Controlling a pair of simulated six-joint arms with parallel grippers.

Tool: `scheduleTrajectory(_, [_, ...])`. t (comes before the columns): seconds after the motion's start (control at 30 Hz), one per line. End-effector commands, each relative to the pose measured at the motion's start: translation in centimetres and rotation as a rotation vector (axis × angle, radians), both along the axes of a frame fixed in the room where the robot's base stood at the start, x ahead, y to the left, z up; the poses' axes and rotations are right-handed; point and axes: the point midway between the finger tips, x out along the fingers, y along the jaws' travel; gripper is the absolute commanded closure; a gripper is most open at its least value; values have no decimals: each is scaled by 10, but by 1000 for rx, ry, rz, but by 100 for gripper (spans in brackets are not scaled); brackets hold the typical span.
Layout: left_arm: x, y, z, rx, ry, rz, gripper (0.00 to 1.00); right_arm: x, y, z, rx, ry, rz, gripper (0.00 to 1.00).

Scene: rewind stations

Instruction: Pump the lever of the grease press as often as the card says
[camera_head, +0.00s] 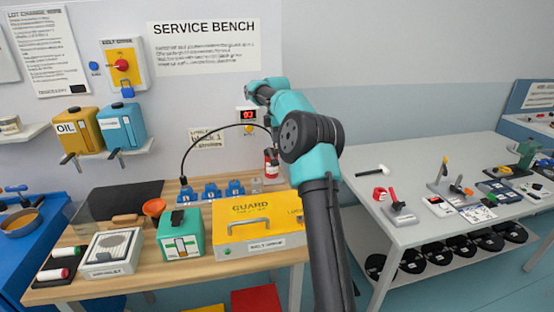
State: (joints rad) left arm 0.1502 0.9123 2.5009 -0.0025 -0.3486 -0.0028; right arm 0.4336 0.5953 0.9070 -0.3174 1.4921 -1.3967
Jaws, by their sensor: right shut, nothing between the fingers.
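A white card (207,138) on the wall reads "block 1" with a line about strokes. Its number is too small to read surely. A small box with a red lit display (248,115) is on the wall right of it. A red-bodied device (271,163), probably the grease press, stands at the back of the bench, with a black hose arching left to the blue blocks (210,191). I cannot make out its lever; my arm covers the area beside it. My right gripper (257,95) is shut and empty, high near the display, mostly hidden by its own arm. My left gripper is out of view.
A yellow guard box (258,222), a green case (181,235) and an orange funnel (153,207) stand on the wooden bench. A shelf above holds yellow (78,128) and blue cans (121,127). A grey table (400,165) with tools is to the right.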

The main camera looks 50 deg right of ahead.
Motion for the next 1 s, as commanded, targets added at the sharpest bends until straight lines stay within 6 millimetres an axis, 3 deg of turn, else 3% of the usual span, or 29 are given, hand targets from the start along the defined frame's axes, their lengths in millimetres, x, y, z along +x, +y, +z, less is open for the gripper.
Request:
scheduleTrajectory(0.5, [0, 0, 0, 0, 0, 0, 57, -1, 0, -82, 1, 2, -1, 100])
scheduleTrajectory(1.0, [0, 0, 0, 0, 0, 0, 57, 0, 0, -92, 0, -1, 0, 100])
